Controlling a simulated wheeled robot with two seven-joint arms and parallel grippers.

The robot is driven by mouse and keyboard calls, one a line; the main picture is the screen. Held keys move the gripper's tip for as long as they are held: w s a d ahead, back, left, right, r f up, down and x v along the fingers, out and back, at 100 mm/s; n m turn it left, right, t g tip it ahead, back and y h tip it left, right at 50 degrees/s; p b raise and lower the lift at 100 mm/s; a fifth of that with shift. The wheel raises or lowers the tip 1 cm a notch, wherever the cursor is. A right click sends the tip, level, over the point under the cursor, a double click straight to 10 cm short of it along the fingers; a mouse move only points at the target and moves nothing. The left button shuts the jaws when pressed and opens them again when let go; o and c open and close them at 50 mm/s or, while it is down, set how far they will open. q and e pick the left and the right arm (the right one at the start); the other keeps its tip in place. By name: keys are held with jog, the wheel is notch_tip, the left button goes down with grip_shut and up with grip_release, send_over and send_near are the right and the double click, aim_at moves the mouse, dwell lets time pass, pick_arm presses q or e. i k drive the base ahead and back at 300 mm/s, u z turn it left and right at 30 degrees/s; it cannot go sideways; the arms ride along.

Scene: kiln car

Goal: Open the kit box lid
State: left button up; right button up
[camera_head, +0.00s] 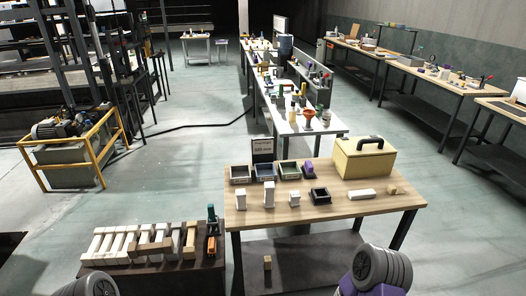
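A beige-yellow box with a black handle on its lid, which looks like the kit box (363,162), stands at the back right of the wooden table. Its lid (362,146) looks shut. Neither gripper shows. Only parts of my arms appear at the bottom edge, one at the left and one right of the middle, both well short of the box.
The wooden table (250,218) also bears several small trays, white blocks, a small sign (262,148) and a wooden block (392,189). A low dark bench with white and tan bars (125,245) stands at left. Floor right of the table is clear.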

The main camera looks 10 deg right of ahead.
aim_at(370, 146)
jog(key=z, duration=0.7)
jog(key=i, duration=1.35)
jog(key=u, duration=0.7)
